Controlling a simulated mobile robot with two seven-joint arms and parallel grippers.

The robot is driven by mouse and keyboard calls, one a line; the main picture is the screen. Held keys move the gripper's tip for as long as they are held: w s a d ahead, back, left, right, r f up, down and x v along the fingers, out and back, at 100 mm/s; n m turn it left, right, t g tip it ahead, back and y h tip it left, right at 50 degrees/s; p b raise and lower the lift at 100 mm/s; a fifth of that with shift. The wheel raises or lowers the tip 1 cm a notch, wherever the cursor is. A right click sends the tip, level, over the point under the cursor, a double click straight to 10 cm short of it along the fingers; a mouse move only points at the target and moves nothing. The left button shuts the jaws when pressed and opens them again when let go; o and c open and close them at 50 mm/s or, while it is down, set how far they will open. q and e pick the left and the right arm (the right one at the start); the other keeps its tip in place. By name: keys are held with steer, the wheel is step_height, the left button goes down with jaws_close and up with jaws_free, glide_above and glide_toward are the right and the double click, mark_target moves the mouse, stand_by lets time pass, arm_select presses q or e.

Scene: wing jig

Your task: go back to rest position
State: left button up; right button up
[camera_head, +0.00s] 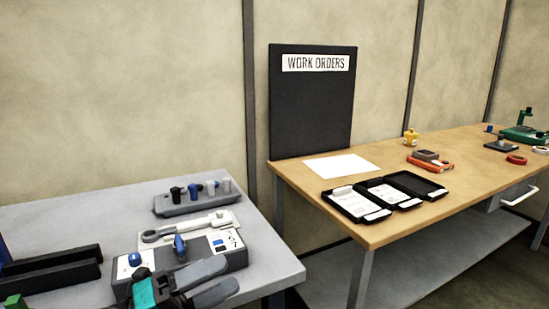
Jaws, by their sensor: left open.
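My left gripper (226,278) is at the bottom of the head view, with a teal part on its body. Its two grey fingers point right and are apart, with nothing seen between them. It shows in front of a dark grey device (237,261) with blue knobs on the left grey table (265,250). The gripper hides part of the device, and I cannot tell whether they touch. My right gripper is not in view.
A torque wrench (188,229) lies behind the device, and a rack (190,204) with several small tools stands farther back. A wooden bench (300,182) at right holds open black cases (415,184), a paper (341,166) and a green tool (522,133). A black board (312,110) stands behind.

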arm_select(q)
steer(key=s+a+f+n+t+y, duration=0.25)
steer(key=f+n+y, duration=0.25)
steer(key=f+n, duration=0.3)
steer(key=s+a+f+n+t+y+p, duration=0.1)
steer(key=a+f+n+y, duration=0.2)
steer(key=f+n+y, duration=0.5)
steer(key=s+a+f+n+t+y, duration=0.25)
steer(key=f+n, duration=0.25)
steer(key=n, duration=0.6)
steer(key=s+f+n+g+y, duration=0.2)
steer(key=s+f+n+g, duration=0.1)
steer(key=s+f, duration=0.3)
steer(key=shift+s+a+f+n+g, duration=0.2)
steer(key=shift+a+f+n+g, duration=0.15)
steer(key=shift+f, duration=0.25)
